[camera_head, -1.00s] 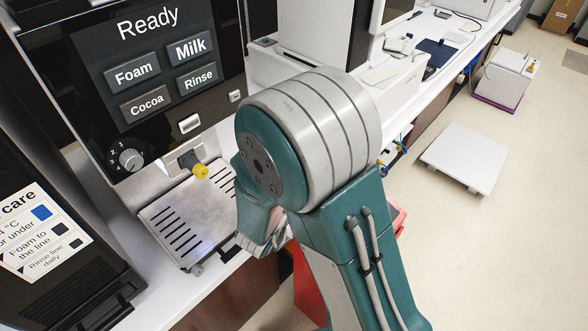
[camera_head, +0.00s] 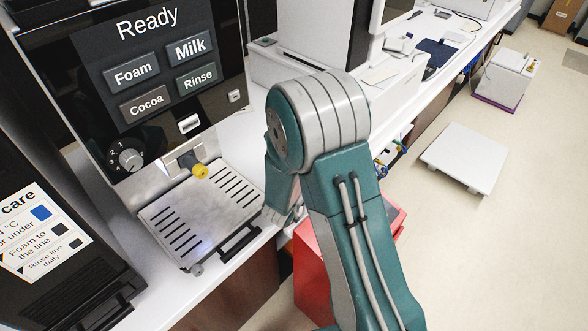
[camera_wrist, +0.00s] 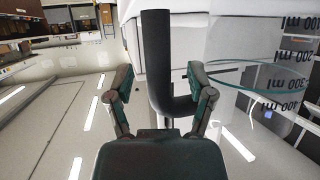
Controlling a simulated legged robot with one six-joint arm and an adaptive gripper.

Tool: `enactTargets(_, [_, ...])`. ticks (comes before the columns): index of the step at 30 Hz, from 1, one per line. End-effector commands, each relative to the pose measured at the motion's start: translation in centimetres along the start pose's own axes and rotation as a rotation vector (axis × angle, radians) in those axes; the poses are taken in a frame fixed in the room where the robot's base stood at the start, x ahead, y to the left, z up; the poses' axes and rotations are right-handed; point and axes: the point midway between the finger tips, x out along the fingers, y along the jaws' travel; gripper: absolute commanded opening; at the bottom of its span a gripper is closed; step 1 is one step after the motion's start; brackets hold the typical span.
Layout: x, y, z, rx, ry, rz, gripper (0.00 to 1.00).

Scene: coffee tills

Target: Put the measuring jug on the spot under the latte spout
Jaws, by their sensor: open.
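The measuring jug (camera_wrist: 285,62) is at the right of the wrist view, clear, with millilitre marks that read upside down. Its dark handle (camera_wrist: 156,55) stands between the two fingers of my gripper (camera_wrist: 160,84). The fingers are apart, with visible gaps to the handle on both sides. In the head view my arm hides the jug and most of the gripper. A yellow-tipped spout (camera_head: 200,171) sticks out of the coffee machine, above a slotted metal drip tray (camera_head: 195,213). Nothing stands on the tray. I cannot make out a spout label.
The coffee machine's panel (camera_head: 150,60) rises behind the tray. A black dispenser with a printed card (camera_head: 40,233) is at the left. A red box (camera_head: 318,282) stands below the counter edge, partly behind my arm. White counter (camera_head: 225,290) shows in front of the tray.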

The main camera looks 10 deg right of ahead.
Motion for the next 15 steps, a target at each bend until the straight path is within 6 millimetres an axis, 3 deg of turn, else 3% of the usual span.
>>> enactTargets(6, [0.16,-0.01,-0.01,0.0,0.0,-0.001,0.69])
enactTargets(7, [0.16,-0.01,-0.01,0.0,0.0,-0.001,0.65])
enactTargets(11, [0.14,-0.01,-0.01,0.0,0.0,-0.001,0.07])
enactTargets(12, [0.14,-0.01,-0.01,0.0,0.0,-0.001,0.0])
enactTargets(15, [0.14,-0.02,0.0,0.0,0.0,-0.001,0.0])
